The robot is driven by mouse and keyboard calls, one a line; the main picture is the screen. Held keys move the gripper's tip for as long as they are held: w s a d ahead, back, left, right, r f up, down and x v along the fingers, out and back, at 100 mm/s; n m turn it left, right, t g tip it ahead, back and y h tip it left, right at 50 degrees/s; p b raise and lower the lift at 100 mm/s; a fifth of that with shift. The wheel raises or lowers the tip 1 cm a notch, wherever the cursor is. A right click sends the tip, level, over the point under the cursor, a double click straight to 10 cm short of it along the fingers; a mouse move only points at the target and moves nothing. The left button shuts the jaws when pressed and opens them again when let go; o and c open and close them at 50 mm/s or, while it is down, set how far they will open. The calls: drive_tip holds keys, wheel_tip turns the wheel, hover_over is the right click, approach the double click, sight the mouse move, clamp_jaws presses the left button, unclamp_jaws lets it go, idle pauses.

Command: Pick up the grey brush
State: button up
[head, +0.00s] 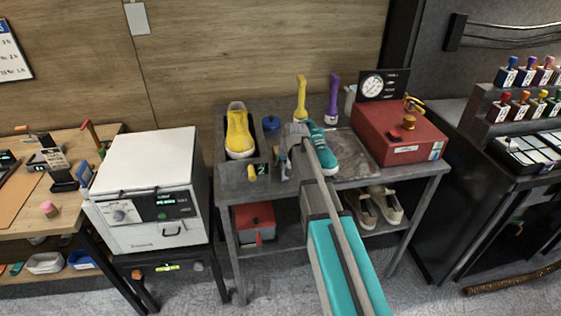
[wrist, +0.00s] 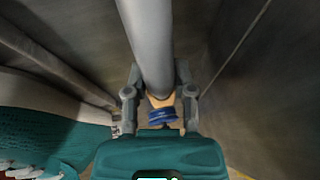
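The grey brush (wrist: 150,40) fills the upper middle of the wrist view as a thick grey handle. It ends in a tan collar with a blue part below it. My gripper (wrist: 159,72) has one finger on each side of the handle, and both fingertips appear to press against it. The bristles are not clear. In the head view my arm reaches over the grey workbench (head: 232,187) and largely hides the gripper area, beside the teal sneaker (head: 322,152). The teal sneaker also shows at the left of the wrist view (wrist: 60,140).
A yellow sneaker (head: 239,133) sits in a dark tray at the left. A yellow brush (head: 301,97) and a purple brush (head: 333,98) stand at the back. A red box (head: 398,138) with a gauge behind it takes the right side. A white cabinet (head: 150,170) stands left.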

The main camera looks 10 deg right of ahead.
clamp_jaws()
drive_tip(key=shift+r, duration=0.15)
wheel_tip(320, 180, up, 2)
drive_tip(key=shift+p, duration=1.15)
drive_tip(key=p+v, duration=0.2)
drive_tip(key=v, duration=0.1)
drive_tip(key=s+p+v, duration=0.1)
drive_tip(key=p+v, duration=0.2)
drive_tip(key=s+a+p+v, duration=0.1)
drive_tip(key=p+v, duration=0.1)
drive_tip(key=v, duration=0.1)
drive_tip(key=shift+f+p, duration=0.3)
drive_tip(key=s+r+p, duration=0.3)
drive_tip(key=s, duration=0.5)
drive_tip(key=shift+s+d, duration=0.25)
drive_tip(key=shift+d, duration=0.1)
